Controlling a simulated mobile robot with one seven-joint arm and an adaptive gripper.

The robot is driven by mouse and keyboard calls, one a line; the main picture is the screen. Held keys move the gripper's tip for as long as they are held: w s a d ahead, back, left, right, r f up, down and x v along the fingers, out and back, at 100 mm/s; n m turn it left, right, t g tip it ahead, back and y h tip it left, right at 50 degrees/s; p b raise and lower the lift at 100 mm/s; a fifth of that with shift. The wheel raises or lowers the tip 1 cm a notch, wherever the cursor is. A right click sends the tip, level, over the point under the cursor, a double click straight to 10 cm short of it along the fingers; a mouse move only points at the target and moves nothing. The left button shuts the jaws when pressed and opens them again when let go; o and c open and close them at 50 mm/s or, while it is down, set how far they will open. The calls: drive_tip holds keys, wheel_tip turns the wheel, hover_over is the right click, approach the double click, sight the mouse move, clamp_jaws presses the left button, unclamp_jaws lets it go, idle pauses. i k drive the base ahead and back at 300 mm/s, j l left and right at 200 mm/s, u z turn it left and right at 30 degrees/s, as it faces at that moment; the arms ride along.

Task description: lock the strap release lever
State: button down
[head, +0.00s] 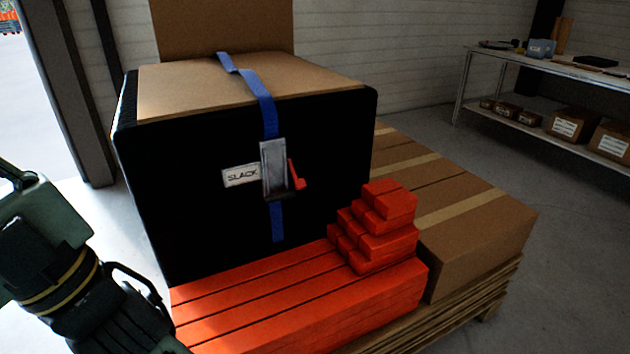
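The strap release lever is a red lever (296,176) on the right side of a grey metal buckle (274,171). The buckle sits on the front face of a large black case (180,190). A blue strap (262,98) runs over the case's top, down into the buckle and out below it. A white label (241,175) reading "SLACK" is left of the buckle. The lever sticks out to the right, away from the buckle body. My arm is at the lower left, apart from the case. Its dark end runs toward the bottom edge, and no fingertips can be made out.
Orange-red long blocks (300,293) lie in front of the case, with smaller stacked red blocks (376,225) right of and below the buckle. Cardboard boxes (480,225) on a wooden pallet (450,318) stand to the right. A shelf table (545,60) is at the back right.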

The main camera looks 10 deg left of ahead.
sight(299, 184)
drive_tip(key=i+l+u, duration=0.15)
drive_tip(key=l, duration=0.2)
drive_tip(key=i+l+u, duration=0.1)
drive_tip(key=i+l, duration=0.15)
drive_tip(key=i+l+u, duration=0.15)
drive_tip(key=l, duration=0.35)
drive_tip(key=i+l+u, duration=0.1)
drive_tip(key=i+l, duration=0.15)
